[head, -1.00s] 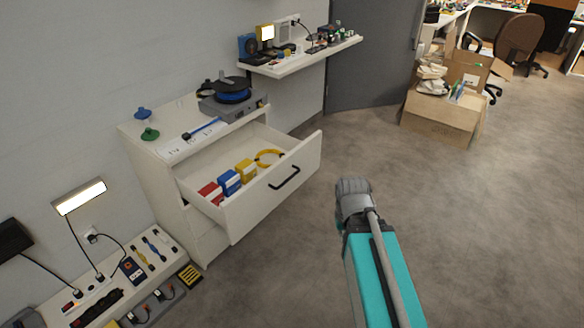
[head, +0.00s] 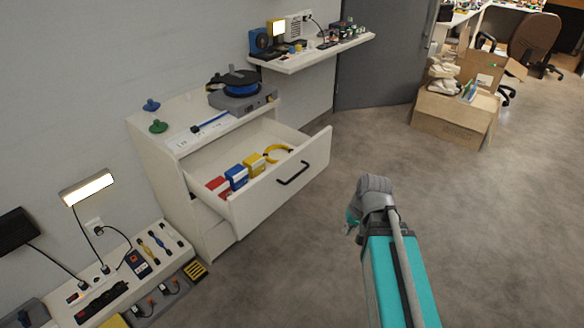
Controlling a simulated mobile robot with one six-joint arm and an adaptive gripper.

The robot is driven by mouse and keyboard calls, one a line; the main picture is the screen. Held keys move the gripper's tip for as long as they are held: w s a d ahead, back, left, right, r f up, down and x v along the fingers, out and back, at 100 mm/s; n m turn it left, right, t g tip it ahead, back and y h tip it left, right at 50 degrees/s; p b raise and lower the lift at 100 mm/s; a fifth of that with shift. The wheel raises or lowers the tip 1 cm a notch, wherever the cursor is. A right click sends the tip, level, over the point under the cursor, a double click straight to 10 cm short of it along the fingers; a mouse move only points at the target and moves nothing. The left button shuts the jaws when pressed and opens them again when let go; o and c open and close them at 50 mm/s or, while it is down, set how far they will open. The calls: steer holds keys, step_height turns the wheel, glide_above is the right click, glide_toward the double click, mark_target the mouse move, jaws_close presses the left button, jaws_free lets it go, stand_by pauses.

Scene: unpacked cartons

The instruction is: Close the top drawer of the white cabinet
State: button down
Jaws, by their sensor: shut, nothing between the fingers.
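The white cabinet (head: 207,232) stands against the wall left of centre in the head view. Its top drawer (head: 265,190) is pulled well out, with a black bar handle (head: 293,173) on its front. Inside lie red (head: 217,185), blue (head: 236,176) and yellow (head: 255,165) boxes and a yellow cable coil (head: 277,153). My teal and grey arm rises from the bottom right, to the right of the drawer and apart from it. A small teal and grey part shows beside its upper joint. I cannot make out my gripper's fingers.
A blue spool on a grey device (head: 242,97) sits on the cabinet top. A wall shelf (head: 312,54) with small items is behind it. A low bench (head: 150,280) with a lamp and tools is at the lower left. Cardboard boxes (head: 453,118) stand at the back right. The floor between is clear.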

mark_target(289, 160)
steer(key=w+a+f+m+t+y+b, duration=0.2)
steer(key=w+a+t+y+b, duration=0.2)
steer(key=w+a+y+b, duration=0.5)
steer(key=w+d+r+m+t+y+b, duration=0.2)
steer(key=w+d+r+m+t+b, duration=0.1)
steer(key=w, duration=0.6)
steer(key=r+m+t+b, duration=0.1)
steer(key=m+t+b, duration=0.1)
steer(key=t, duration=0.1)
steer(key=shift+w+d+r+y, duration=0.35)
steer(key=shift+y, duration=0.05)
steer(key=x, duration=1.3)
steer(key=shift+w+a, duration=0.1)
steer(key=shift+w, duration=0.05)
steer(key=shift+w+a, duration=0.15)
steer(key=shift+a, duration=0.1)
